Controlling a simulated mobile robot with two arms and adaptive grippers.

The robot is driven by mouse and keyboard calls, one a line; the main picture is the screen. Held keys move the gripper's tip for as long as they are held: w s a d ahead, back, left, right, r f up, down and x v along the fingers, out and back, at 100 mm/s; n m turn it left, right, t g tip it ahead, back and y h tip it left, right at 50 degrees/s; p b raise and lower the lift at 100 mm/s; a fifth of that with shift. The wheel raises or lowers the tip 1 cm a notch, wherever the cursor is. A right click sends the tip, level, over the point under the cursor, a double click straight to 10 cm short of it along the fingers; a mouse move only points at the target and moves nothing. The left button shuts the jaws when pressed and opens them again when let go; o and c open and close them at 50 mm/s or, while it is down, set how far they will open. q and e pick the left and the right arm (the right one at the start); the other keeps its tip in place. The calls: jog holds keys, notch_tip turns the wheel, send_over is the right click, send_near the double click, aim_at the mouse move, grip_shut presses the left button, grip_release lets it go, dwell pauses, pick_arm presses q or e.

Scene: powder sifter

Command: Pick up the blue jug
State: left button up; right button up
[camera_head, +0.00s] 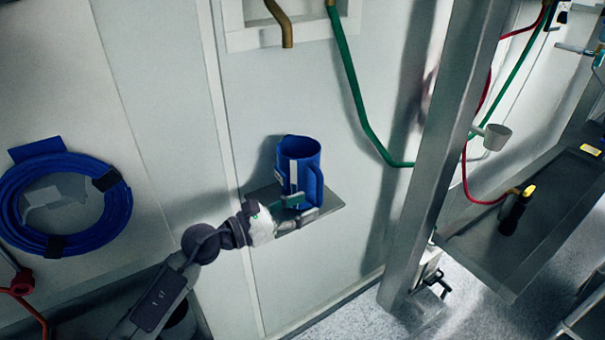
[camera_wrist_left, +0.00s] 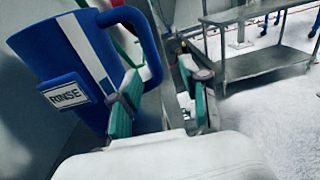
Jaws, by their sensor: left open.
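The blue jug (camera_head: 299,160) stands upright on a small grey wall shelf (camera_head: 325,203), its handle on the right. In the left wrist view the jug (camera_wrist_left: 62,62) fills the left side, with a white stripe and a "RINSE" label, and its handle (camera_wrist_left: 152,45) curves toward the fingers. My left gripper (camera_head: 303,207) is open at the front of the jug, low near the shelf. Its green-padded fingers (camera_wrist_left: 160,97) show a gap between them, with the handle's lower part just beyond. I cannot tell whether they touch the handle. My right gripper is not in view.
A coiled blue hose (camera_head: 117,208) hangs on the wall at left. A green hose (camera_head: 350,85) hangs above right of the jug. A metal post (camera_head: 437,160) stands to the right, with a steel bench (camera_head: 500,245) beyond it.

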aim_at(316, 199)
pick_arm(q)
jog(key=shift+p+x, duration=0.5)
jog(key=shift+x, duration=0.35)
jog(key=x, duration=0.1)
jog(key=p+x, duration=0.1)
jog(key=x, duration=0.1)
jog(key=shift+w+a+f, duration=0.1)
jog(key=shift+w, duration=0.3)
grip_shut()
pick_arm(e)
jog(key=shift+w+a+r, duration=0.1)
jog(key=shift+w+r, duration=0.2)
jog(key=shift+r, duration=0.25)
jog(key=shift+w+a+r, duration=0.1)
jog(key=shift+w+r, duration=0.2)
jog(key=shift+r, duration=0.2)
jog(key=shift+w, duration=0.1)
